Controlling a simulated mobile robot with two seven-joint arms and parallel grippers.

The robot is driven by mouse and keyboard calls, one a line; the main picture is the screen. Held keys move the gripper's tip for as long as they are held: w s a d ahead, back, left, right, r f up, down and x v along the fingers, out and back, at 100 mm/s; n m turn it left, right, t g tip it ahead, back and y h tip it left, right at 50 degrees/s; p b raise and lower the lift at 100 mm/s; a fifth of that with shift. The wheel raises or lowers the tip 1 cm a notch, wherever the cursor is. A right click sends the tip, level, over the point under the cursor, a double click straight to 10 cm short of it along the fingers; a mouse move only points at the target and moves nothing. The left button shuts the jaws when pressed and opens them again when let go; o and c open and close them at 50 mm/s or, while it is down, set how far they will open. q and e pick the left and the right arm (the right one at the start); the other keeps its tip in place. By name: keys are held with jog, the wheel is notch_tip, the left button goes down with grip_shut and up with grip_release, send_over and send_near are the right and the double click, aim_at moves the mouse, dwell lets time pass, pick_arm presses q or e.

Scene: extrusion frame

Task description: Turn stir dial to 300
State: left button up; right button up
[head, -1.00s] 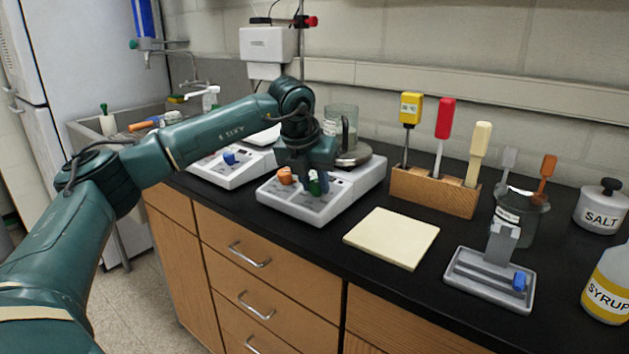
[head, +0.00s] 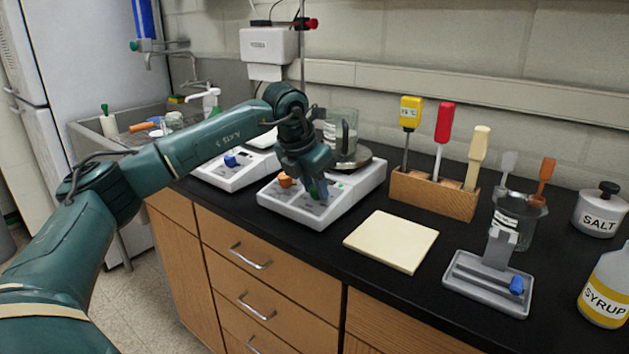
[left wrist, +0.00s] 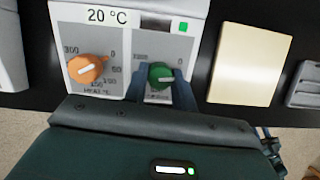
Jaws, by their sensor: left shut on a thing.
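The green stir dial (left wrist: 160,75) is on the right side of the hotplate's front panel, and its white mark points right and slightly up in the left wrist view. The scale around it is partly covered and too small to read surely. My left gripper (left wrist: 160,82) is shut on this dial, one blue finger on each side. In the head view my left gripper (head: 315,187) is down at the panel of the white hotplate (head: 350,195) and mostly hides the green dial. My right gripper is not in view.
The orange heat dial (left wrist: 88,70) is close on the left of the gripper. A glass beaker (head: 341,135) stands on the hotplate behind my wrist. A second white device (head: 220,172) is to the left. A cream pad (head: 391,240) lies to the right.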

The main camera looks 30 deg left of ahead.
pick_arm(q)
jog(key=m+p, duration=0.1)
jog(key=m, duration=0.2)
jog(key=shift+r+h, duration=0.15)
jog(key=shift+h, duration=0.15)
jog(key=shift+m+p, duration=0.75)
jog(key=shift+m, duration=0.45)
jog(key=shift+m+g+h+p, duration=0.3)
jog(key=shift+m+g+p, duration=0.15)
jog(key=shift+m, duration=0.65)
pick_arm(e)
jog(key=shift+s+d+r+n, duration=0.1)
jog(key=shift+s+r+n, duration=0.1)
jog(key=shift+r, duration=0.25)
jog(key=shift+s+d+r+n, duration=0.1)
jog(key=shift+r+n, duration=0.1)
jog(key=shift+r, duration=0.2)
pick_arm(q)
jog(key=shift+m, duration=0.3)
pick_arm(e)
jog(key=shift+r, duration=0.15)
pick_arm(q)
jog(key=o, duration=1)
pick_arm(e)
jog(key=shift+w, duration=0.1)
pick_arm(q)
jog(key=v, duration=1.3)
jog(key=shift+a, duration=0.1)
